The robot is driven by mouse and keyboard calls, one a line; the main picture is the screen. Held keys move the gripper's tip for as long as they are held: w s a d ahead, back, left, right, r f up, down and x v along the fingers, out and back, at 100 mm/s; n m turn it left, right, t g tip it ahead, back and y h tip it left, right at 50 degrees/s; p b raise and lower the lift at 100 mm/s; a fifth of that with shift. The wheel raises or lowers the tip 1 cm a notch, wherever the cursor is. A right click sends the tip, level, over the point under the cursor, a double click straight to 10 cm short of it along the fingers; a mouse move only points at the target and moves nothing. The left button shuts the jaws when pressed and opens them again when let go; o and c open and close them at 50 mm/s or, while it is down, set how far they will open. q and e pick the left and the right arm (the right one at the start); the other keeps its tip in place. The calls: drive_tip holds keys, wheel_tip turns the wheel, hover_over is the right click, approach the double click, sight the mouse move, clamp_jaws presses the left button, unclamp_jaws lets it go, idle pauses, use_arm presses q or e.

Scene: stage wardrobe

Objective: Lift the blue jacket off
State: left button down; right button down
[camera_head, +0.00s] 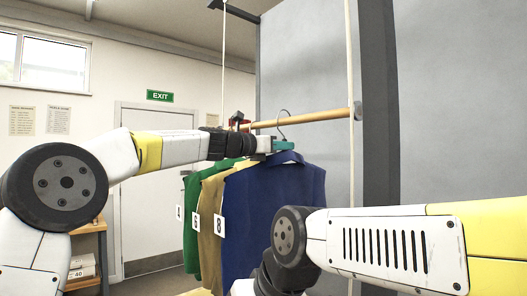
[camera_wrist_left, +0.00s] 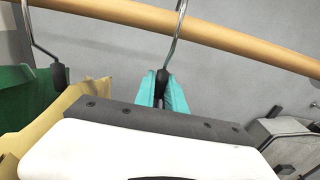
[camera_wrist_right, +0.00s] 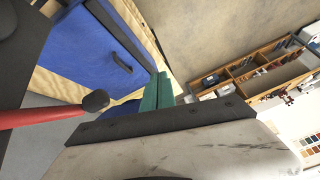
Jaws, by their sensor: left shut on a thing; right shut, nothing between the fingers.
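The blue jacket (camera_head: 272,200) hangs at the near end of a row on a wooden rail (camera_head: 300,117), with a white tag reading 8. My left gripper (camera_head: 283,146) is at the top of the jacket, with its teal fingers shut on the neck of the jacket's hanger (camera_wrist_left: 163,78). The hanger's wire hook (camera_wrist_left: 177,35) rises past the rail in the left wrist view; its top is out of that view. My right gripper (camera_wrist_right: 157,92) is shut and empty in the right wrist view. In the head view only its arm shows, low in front of the jacket.
A tan garment (camera_head: 211,220) and a green garment (camera_head: 191,225) hang close behind the jacket. A grey panel (camera_head: 305,70) stands behind the rail, and a pale rope (camera_head: 350,80) hangs near the rail's right end. A wooden shelf (camera_wrist_right: 255,80) shows in the right wrist view.

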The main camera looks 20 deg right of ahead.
use_arm(q)
drive_tip(key=shift+r, duration=0.55)
drive_tip(key=shift+s+a, duration=0.15)
drive_tip(key=shift+a, duration=0.45)
drive_tip(key=shift+v, duration=3.9)
drive_tip(key=shift+s, duration=0.1)
drive_tip(key=v, duration=4.6)
